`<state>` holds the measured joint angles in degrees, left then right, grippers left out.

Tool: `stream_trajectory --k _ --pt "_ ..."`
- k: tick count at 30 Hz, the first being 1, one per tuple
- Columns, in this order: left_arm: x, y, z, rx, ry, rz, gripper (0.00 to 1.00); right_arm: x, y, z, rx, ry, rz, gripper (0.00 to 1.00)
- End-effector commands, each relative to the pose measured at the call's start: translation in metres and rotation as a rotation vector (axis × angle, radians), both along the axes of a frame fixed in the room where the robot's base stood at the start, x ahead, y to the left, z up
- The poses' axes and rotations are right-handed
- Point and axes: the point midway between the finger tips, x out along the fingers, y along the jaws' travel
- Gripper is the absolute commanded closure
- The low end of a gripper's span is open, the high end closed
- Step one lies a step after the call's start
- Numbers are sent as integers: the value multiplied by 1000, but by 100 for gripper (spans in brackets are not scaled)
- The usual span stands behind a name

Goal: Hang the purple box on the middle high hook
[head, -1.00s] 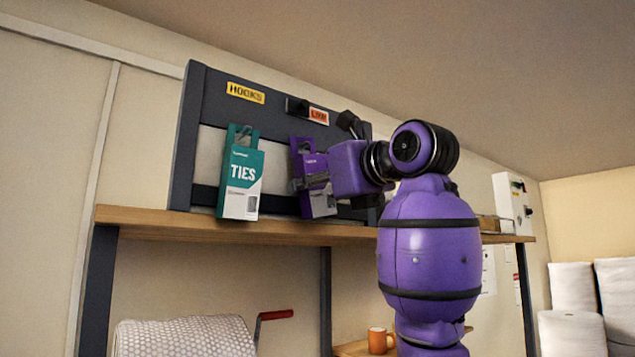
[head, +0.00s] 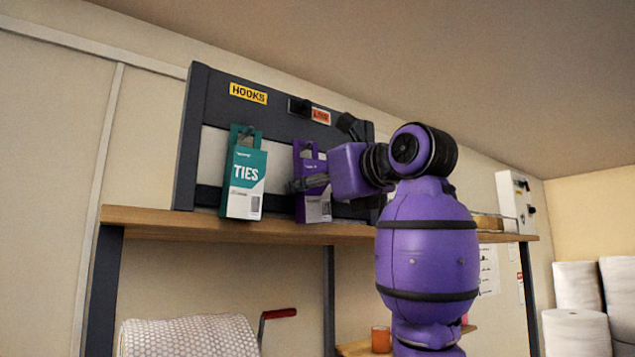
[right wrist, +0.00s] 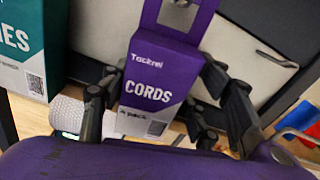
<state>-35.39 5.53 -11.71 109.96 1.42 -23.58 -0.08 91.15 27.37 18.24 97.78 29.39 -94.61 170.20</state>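The purple box (head: 313,208), with a handle-like hang tab on top, is upright against the dark hook board (head: 215,95), right of the teal box. In the right wrist view the purple box (right wrist: 160,85) reads CORDS. My right gripper (head: 308,183) is in front of it. In the right wrist view the fingers of my right gripper (right wrist: 164,88) are spread on either side of the box, which is tilted relative to them. My left gripper is out of view.
The teal TIES box (head: 244,178) is close on the left. A wooden shelf (head: 160,220) runs below the board. Yellow HOOKS (head: 248,93) and orange (head: 320,116) labels are on the board. A white roll (head: 190,337) and an orange mug (head: 381,340) are lower down.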

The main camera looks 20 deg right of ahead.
Motion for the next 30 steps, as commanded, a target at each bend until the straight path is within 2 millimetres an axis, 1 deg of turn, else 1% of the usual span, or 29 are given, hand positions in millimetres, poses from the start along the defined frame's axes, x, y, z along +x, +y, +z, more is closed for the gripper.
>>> stream_trajectory --k 1,17,20,23,26,30 --pt "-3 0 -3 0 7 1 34 8 1 -11 -3 23 1 35" --pt "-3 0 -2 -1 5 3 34 6 -1 -8 -2 16 -4 34" --pt "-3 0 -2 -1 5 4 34 2 -2 -6 -1 13 -4 34" --pt "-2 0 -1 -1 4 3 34 -10 -6 -5 -1 9 -4 34" --pt "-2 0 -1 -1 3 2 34 -29 -12 -3 -1 5 -3 34" --pt "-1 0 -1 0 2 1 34 -60 -22 -1 0 1 -1 34"
